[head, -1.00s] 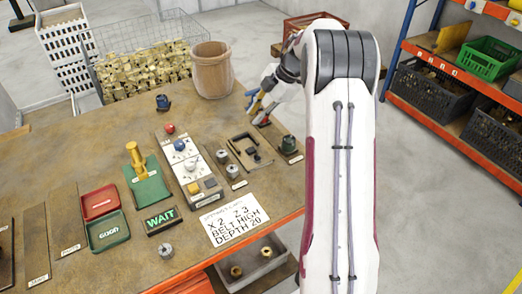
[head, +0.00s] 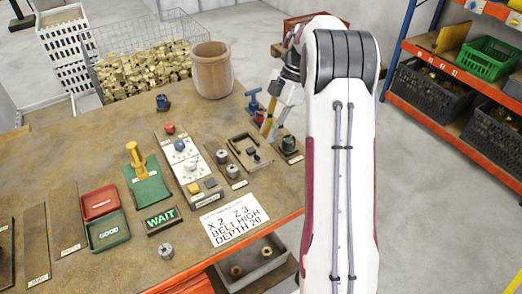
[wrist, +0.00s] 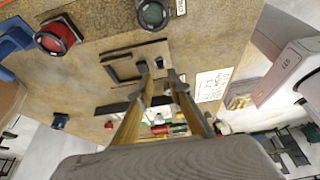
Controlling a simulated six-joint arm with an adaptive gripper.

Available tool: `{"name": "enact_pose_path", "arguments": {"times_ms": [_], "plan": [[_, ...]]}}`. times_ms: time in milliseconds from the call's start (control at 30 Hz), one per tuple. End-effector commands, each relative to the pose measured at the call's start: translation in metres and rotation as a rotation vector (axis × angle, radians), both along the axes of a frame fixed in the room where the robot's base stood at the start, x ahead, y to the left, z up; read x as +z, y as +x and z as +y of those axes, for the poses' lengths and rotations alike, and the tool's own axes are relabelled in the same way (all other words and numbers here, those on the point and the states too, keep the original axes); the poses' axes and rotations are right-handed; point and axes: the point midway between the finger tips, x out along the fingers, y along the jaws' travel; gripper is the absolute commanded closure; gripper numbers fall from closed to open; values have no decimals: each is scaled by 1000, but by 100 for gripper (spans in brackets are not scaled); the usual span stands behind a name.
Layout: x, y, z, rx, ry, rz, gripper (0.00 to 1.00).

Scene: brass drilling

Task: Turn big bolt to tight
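A dark fixture plate (head: 237,140) with a black angular bracket lies right of the control panel; it also shows in the wrist view (wrist: 125,57). A small dark bolt-like head (head: 257,157) stands on it, also in the wrist view (wrist: 160,62). No bolt is legibly labelled, so I cannot tell for sure which is the big bolt. My gripper (head: 267,130) points down near the plate's back right corner. In the wrist view its two yellow fingers (wrist: 160,73) are apart, with nothing visibly held. The small head appears just beyond the gap; contact cannot be told.
A green knob (head: 288,143) is close on the right, a blue T-handle (head: 253,101) behind. A red round knob (wrist: 55,37) shows in the wrist view. Small metal cylinders (head: 223,157) and the control panel (head: 183,160) lie left.

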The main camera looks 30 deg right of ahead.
Motion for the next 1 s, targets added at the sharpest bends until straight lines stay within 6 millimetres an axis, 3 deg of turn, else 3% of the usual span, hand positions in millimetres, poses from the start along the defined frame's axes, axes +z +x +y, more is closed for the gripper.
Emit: {"name": "enact_pose_path", "arguments": {"times_ms": [700, 1000], "plan": [[-62, 0, 26, 1, 1, 0, 82], [-71, 0, 29, 0, 0, 0, 82]]}}
